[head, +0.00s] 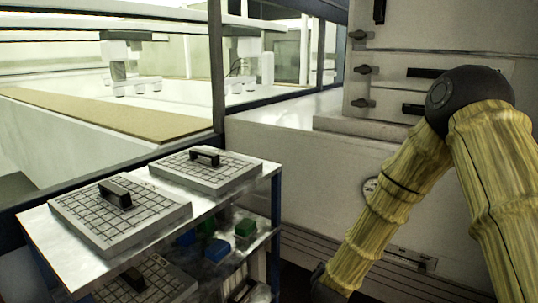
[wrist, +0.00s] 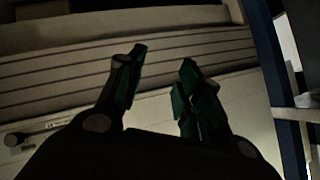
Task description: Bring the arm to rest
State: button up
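My arm, in yellow ribbed sleeving with a dark elbow joint, comes in at the right of the head view and bends down toward the bottom edge. My gripper is below the frame there. In the wrist view my gripper (wrist: 160,80) shows two dark fingers with green inner pads, spread apart. The space between the fingertips is empty. Behind them is a pale panel with horizontal slats (wrist: 190,55), which the fingers do not visibly touch.
A metal cart (head: 40,240) at the left carries two gridded plates with black handles (head: 120,215) (head: 207,168). Green and blue blocks (head: 245,227) lie on its lower shelf. A pale cabinet (head: 300,150) with latches and a gauge stands behind my arm. A blue post (wrist: 265,40) stands right of my gripper.

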jog(key=s+d+f+n+g+y, duration=0.2)
jog(key=s+f+n+g, duration=0.35)
jog(key=s+f, duration=1.6)
jog(key=s+d+f+n+g, duration=0.1)
jog(key=s+f+g, duration=0.1)
jog(key=s, duration=1)
jog(key=s+d+f+n+g, duration=0.2)
jog(key=s+g, duration=0.1)
jog(key=s, duration=0.9)
jog(key=shift+f, duration=0.35)
jog(key=shift+g, duration=0.25)
